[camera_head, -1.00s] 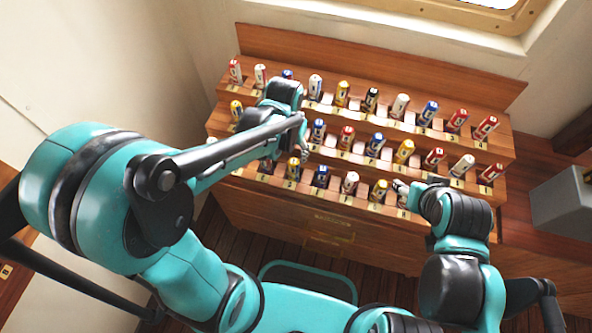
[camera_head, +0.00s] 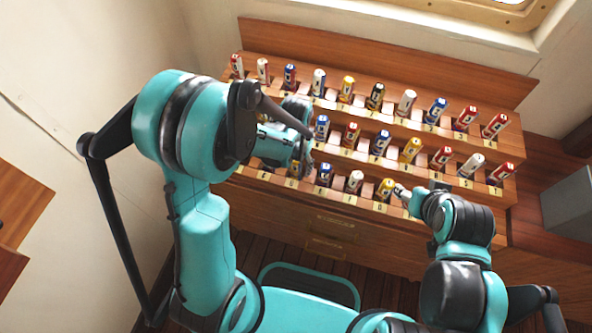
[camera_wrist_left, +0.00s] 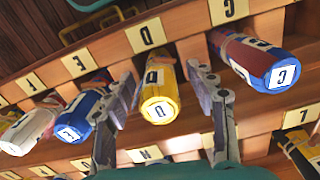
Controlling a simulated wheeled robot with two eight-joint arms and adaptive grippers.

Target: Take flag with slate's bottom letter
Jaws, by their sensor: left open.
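The flags are rolled cylinders standing in slots of a three-step wooden rack (camera_head: 300,215), with letter plates below. In the left wrist view a yellow flag (camera_wrist_left: 160,95), its cap marked with a letter like Q or D, stands between the fingers of my open left gripper (camera_wrist_left: 168,88). The fingers are on either side of it, with gaps. In the head view my left gripper (camera_head: 303,165) is at the lower left of the rack and hides that flag. My right gripper (camera_head: 402,193) is by a yellow flag (camera_head: 386,188) at the bottom row; its jaw state is unclear. I cannot identify the slate.
In the left wrist view a red-and-blue flag (camera_wrist_left: 258,62) stands close right of the fingers, and a blue flag (camera_wrist_left: 82,115) and a white one (camera_wrist_left: 28,130) stand to the left. A grey box (camera_head: 560,210) is right of the rack.

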